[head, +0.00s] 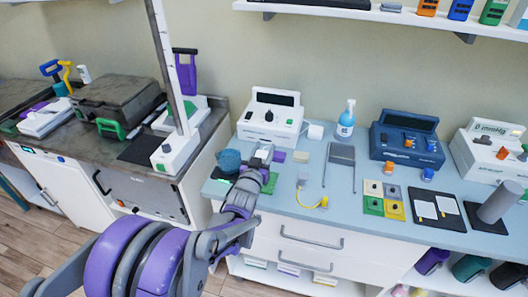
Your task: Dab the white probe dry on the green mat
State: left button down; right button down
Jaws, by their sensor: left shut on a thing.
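My left gripper (262,157) reaches over the left part of the blue-grey counter. It is shut on a small pale thing, which I take to be the white probe; the jaws and wrist mostly hide it. The green mat (270,184) lies on the counter just below and in front of the gripper, partly hidden by my arm. I cannot tell whether the probe touches it. My right gripper is not in view.
A teal round vessel (229,161) stands just left of the gripper. A white device (269,118) stands behind it, and a blue spray bottle (346,122) to the right.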

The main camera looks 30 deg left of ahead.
pick_arm(q)
notch_tip(320, 180, up, 4)
jog(key=shift+r+p, duration=0.1)
jog(key=shift+p, duration=1.05)
